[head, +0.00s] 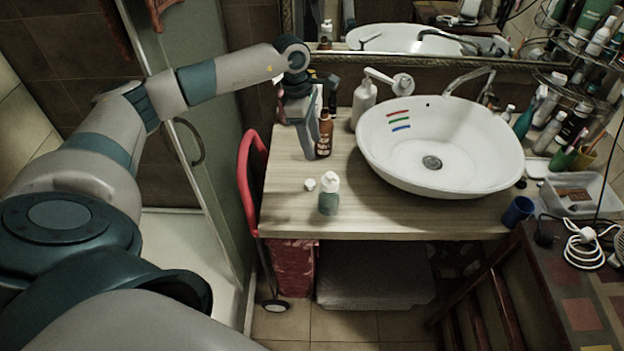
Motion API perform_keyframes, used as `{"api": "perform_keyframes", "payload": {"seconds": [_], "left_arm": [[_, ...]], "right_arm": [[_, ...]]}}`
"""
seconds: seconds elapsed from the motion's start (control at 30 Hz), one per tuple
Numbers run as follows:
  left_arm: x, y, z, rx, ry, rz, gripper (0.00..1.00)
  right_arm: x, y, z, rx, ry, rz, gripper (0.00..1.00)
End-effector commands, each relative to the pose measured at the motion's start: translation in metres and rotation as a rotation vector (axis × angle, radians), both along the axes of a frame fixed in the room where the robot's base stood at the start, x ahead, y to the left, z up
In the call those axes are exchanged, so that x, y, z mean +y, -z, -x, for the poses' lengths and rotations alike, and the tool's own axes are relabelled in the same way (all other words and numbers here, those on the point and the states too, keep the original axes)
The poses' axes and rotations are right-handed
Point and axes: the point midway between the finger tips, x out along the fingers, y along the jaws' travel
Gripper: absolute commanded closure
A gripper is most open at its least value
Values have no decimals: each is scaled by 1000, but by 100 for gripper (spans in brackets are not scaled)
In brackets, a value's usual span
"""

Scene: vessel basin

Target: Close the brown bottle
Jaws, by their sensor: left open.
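The brown bottle (324,138) stands upright on the wooden counter, left of the white basin. My left gripper (310,132) is open and points down right beside the bottle's left side. A finger overlaps the bottle's left edge in the picture; I cannot tell whether it touches. The bottle's top is partly crowded by the gripper, so its cap state is unclear. A small white cap-like piece (310,184) lies on the counter in front. My right gripper is not in view.
A small bottle with a white top (328,196) stands near the counter's front edge. A white soap dispenser (364,103) stands behind, beside the white basin (440,175). A blue cup (517,211) is at right. The counter's front left (285,205) is clear.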

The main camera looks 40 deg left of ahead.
Motion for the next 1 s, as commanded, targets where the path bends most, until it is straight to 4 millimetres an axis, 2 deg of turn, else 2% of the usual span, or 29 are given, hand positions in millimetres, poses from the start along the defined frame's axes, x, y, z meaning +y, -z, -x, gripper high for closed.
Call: {"api": "perform_keyframes", "payload": {"seconds": [0.03,0.17,0.57,0.77,1.0], "left_arm": [[11,-3,0,5,-2,-30,53],[25,-7,2,16,-5,-70,53],[25,-4,2,17,-3,-72,53],[20,15,2,19,1,-70,53],[9,56,3,18,9,-70,53]], "right_arm": [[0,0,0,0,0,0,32],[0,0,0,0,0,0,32],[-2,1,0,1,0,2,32],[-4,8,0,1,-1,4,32],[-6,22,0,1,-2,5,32]]}}
